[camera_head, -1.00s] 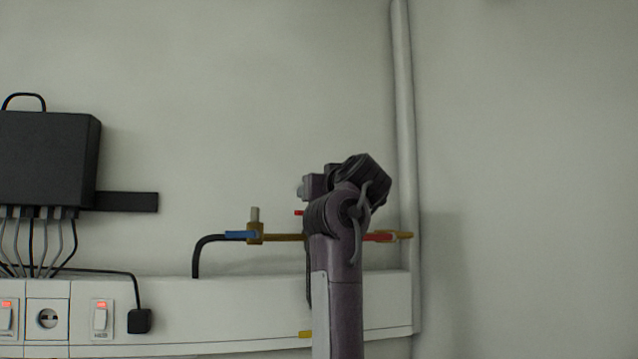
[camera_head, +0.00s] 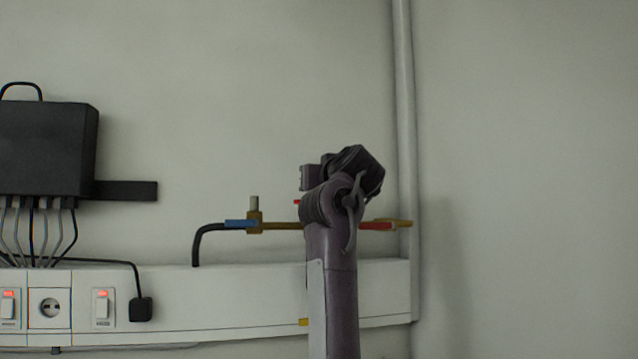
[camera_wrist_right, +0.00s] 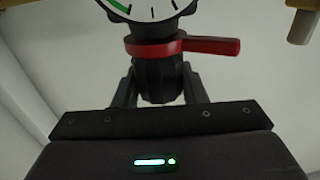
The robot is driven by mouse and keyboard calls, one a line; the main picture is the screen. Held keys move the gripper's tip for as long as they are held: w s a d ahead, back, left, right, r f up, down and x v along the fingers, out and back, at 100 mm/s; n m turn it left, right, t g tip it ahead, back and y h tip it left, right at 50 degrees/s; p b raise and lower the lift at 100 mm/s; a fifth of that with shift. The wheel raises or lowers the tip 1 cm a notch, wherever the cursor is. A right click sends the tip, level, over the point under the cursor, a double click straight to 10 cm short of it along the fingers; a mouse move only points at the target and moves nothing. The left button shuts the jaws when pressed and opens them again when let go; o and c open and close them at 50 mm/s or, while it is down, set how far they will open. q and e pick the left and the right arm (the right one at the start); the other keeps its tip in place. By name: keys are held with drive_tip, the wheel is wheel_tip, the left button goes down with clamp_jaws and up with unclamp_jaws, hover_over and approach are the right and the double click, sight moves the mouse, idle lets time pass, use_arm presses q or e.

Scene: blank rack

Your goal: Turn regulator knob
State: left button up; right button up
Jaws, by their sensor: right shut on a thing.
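The regulator's black ribbed knob (camera_wrist_right: 158,78) is in the middle of the right wrist view, under a red collar with a red lever (camera_wrist_right: 200,46) that points right. A round gauge with a white face and a green arc (camera_wrist_right: 150,8) is above it, cut by the top edge. My right gripper (camera_wrist_right: 158,92) is shut on the black knob, one finger on each side. In the head view my right arm's wrist hides the gripper and most of the regulator. Only a small red piece (camera_head: 297,202) shows left of the wrist. My left gripper is not in view.
A brass pipe (camera_head: 284,226) runs along the wall behind my wrist, with a blue-handled valve (camera_head: 255,222) left and a red handle (camera_head: 376,226) right. A white trunking (camera_head: 240,295) with switches is below. A black box (camera_head: 45,148) with cables hangs at left.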

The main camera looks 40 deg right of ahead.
drive_tip(key=m+g+h, duration=0.4)
drive_tip(key=h, duration=0.1)
drive_tip(key=shift+s+d, duration=0.1)
drive_tip(key=shift+d, duration=0.05)
drive_tip(key=m+g+h+b, duration=0.2)
drive_tip(key=m+g+h, duration=0.1)
drive_tip(key=shift+a+m+g+h, duration=0.2)
drive_tip(key=shift+m+g+h, duration=0.2)
drive_tip(key=shift+m+g, duration=0.55)
drive_tip(key=m+g+h, duration=0.1)
drive_tip(key=g, duration=0.2)
drive_tip(key=shift+r, duration=0.1)
drive_tip(key=shift+m+g+p, duration=0.9)
drive_tip(key=shift+m+g, duration=0.15)
drive_tip(key=shift+g, duration=0.5)
drive_tip(key=o, duration=1)
drive_tip(key=shift+d, duration=0.15)
